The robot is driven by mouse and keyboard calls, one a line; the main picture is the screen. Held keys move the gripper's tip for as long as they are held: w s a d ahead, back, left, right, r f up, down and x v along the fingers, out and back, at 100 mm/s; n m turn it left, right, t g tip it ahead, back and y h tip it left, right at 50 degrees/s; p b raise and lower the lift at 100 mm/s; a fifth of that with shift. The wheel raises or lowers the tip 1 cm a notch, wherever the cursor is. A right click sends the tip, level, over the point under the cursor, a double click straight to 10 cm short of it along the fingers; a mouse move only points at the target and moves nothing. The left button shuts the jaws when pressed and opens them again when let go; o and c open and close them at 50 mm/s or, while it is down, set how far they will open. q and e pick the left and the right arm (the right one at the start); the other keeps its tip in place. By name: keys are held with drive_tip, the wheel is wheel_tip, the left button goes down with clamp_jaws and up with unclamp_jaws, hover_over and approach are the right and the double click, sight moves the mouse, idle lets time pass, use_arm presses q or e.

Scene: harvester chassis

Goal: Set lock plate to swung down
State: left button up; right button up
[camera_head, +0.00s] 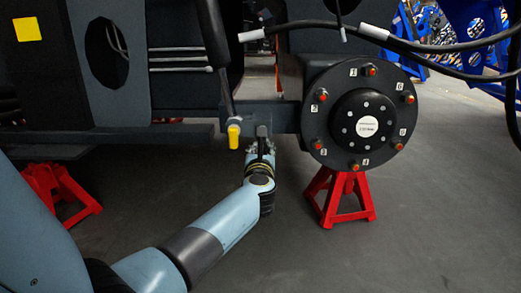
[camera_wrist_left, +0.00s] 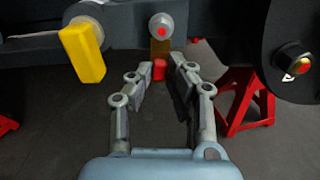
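A yellow plate (camera_head: 234,135) hangs from the end of a grey bar on the chassis; in the left wrist view it (camera_wrist_left: 83,53) points down, slightly tilted, left of my left gripper. A grey round pin with a red centre (camera_wrist_left: 161,27) sits to its right. Below the pin are a dull yellow piece (camera_wrist_left: 160,47) and a red piece (camera_wrist_left: 159,69); I cannot tell which piece is the lock plate. My left gripper (camera_wrist_left: 158,80) is open, its fingertips apart below the pin, with the red piece showing between them. In the head view the gripper (camera_head: 261,145) is small and partly hidden.
A dark wheel hub (camera_head: 366,118) with red-tipped studs is right of my left gripper, above a red jack stand (camera_head: 342,197). Another red stand (camera_head: 62,190) is at left. Black cables (camera_head: 420,47) cross the upper right. The grey floor is open in front.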

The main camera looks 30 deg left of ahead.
use_arm(q)
drive_tip(key=o, duration=0.3)
drive_tip(key=v, duration=1.2)
